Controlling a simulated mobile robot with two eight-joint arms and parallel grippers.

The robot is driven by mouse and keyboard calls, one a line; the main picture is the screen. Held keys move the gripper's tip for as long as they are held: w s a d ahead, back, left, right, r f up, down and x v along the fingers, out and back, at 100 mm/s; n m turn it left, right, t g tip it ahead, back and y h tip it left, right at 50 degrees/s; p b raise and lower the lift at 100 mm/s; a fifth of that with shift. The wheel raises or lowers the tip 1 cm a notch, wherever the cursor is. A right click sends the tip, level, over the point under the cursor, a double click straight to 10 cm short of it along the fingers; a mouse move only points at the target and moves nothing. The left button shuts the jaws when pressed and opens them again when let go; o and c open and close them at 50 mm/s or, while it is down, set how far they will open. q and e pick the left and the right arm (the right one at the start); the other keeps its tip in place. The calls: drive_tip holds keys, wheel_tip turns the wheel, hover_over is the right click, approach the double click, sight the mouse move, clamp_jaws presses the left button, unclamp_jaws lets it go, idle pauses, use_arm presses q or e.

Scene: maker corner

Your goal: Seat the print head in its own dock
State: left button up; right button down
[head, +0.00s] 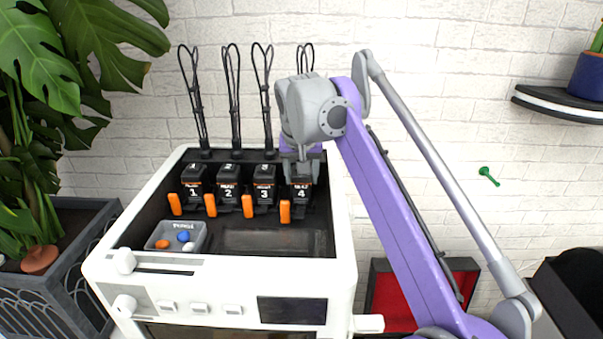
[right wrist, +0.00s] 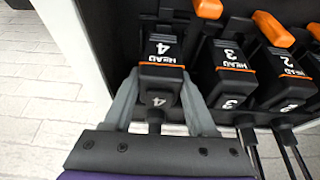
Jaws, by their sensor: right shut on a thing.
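The black print head 4 (head: 301,189), with an orange stripe and white label, stands at the rightmost dock of the white machine. It also shows in the right wrist view (right wrist: 160,76). My right gripper (head: 300,168) reaches down from above and is shut on it, one grey finger on each side. The head lines up with the row, but its underside is hidden, so I cannot tell how deep it sits. The orange lever (head: 285,212) stands in front of dock 4. My left gripper is not in view.
Print heads 1 (head: 193,187), 2 (head: 228,188) and 3 (head: 264,188) stand in a row to the left, close together, with orange levers in front. Looped black cables rise behind. A grey tray (head: 163,229) with small coloured balls sits at the front left of the machine bed.

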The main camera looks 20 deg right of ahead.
idle(0.4)
drive_tip(key=shift+c, duration=0.6)
unclamp_jaws()
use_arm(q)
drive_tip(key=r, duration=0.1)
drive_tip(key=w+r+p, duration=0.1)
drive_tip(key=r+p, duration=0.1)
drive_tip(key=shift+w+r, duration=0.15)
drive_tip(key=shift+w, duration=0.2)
use_arm(e)
drive_tip(key=v, duration=1)
drive_tip(key=shift+r, duration=0.4)
